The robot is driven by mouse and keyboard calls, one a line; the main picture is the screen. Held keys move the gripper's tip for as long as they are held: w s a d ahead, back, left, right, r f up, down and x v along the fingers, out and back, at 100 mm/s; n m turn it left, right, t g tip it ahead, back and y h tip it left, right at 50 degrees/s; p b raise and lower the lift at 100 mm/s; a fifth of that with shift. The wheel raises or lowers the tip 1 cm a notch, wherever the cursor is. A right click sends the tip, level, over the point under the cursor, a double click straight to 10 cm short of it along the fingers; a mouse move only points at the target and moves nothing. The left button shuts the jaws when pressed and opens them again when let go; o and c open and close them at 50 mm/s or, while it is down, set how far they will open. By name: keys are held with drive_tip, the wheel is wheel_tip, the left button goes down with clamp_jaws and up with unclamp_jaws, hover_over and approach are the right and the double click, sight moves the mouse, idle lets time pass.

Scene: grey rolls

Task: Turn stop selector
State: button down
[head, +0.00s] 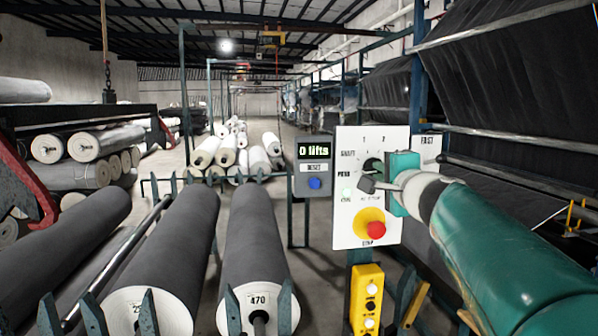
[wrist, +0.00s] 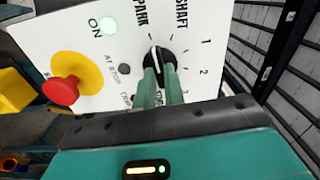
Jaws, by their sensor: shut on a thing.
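The stop selector is a round black knob (wrist: 157,60) on a white panel (head: 347,225), which also shows in the wrist view (wrist: 100,62). Around it are the labels PARK and SHAFT and the numbers 1, 2 and 3. A pale mark on the knob faces the top of the wrist view, between PARK and SHAFT; the exact setting is hard to tell. My gripper (wrist: 160,78) is shut on the knob, its two green fingers on either side of it. In the head view my gripper (head: 368,184) reaches the panel from the right and partly covers the knob.
A red stop button (head: 376,229) on a yellow disc sits below the knob. A lit green ON lamp (wrist: 109,26) is on the panel. Left stands a grey box (head: 314,180) reading "0 lifts" with a blue button. A yellow pendant (head: 367,298) hangs below; grey rolls (head: 252,240) lie left.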

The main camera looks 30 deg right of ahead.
drive_tip(key=shift+n, duration=0.7)
drive_tip(key=c, duration=1.5)
unclamp_jaws()
drive_tip(key=shift+s, duration=0.1)
drive_tip(key=v, duration=1.3)
drive_tip(key=shift+s+a, duration=0.15)
drive_tip(key=shift+s, duration=0.15)
